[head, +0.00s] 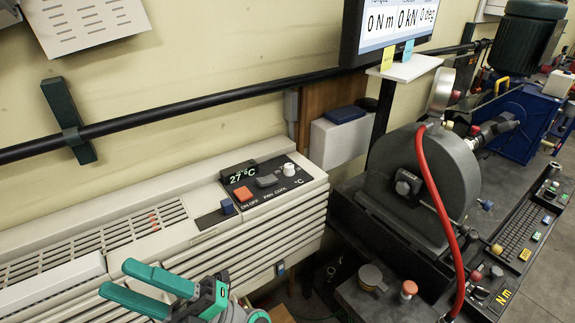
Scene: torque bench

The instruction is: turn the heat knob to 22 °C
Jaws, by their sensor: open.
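The heat knob (289,169) is a small white round knob at the right end of the dark control panel (255,203), beside a "°C" label. The panel sits on top of a beige heater unit (285,237). A small green display (243,173) on the panel appears to read 27 °C. My gripper (118,278) has teal fingers, spread apart with nothing between them. It is at the lower left in front of the heater, well to the left of the knob and apart from it. The knob's pointer is too small to read.
An orange ON/OFF switch (243,193), a grey FAN COOL switch (267,181) and a blue switch (227,206) lie left of the knob. A black rail (210,107) runs along the wall behind. A machine with a red hose (433,190) stands to the right.

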